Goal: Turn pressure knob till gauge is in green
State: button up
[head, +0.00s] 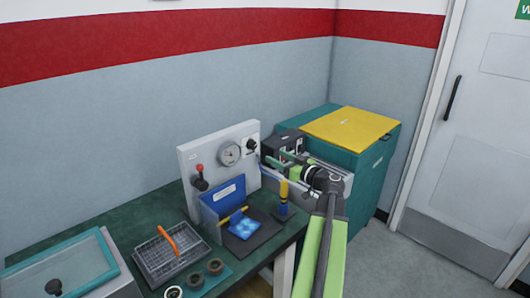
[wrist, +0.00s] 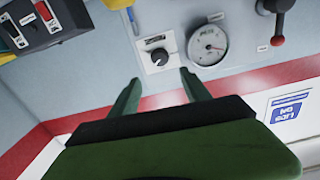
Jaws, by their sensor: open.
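The pressure knob (wrist: 159,57) is a small black dial on a white plate on the grey panel. In the wrist view it lies just beyond and between the fingertips; it also shows in the head view (head: 251,146). My gripper (wrist: 160,79) is open and empty, its two green fingers apart and not visibly touching the knob. In the head view my gripper (head: 278,160) is right of the panel. The round white gauge (wrist: 207,45) sits right of the knob in the wrist view, and left of it in the head view (head: 229,153). Its green zone is too small to make out.
A red-knobbed lever (head: 200,174) is on the panel's left side. A blue guard (head: 222,200) stands in front of the panel. A yellow-topped post (head: 283,192) is close below my gripper. A dark switch box (head: 284,148) stands behind it.

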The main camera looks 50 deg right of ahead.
jog(key=s, duration=0.5)
jog(key=shift+s+a, duration=0.2)
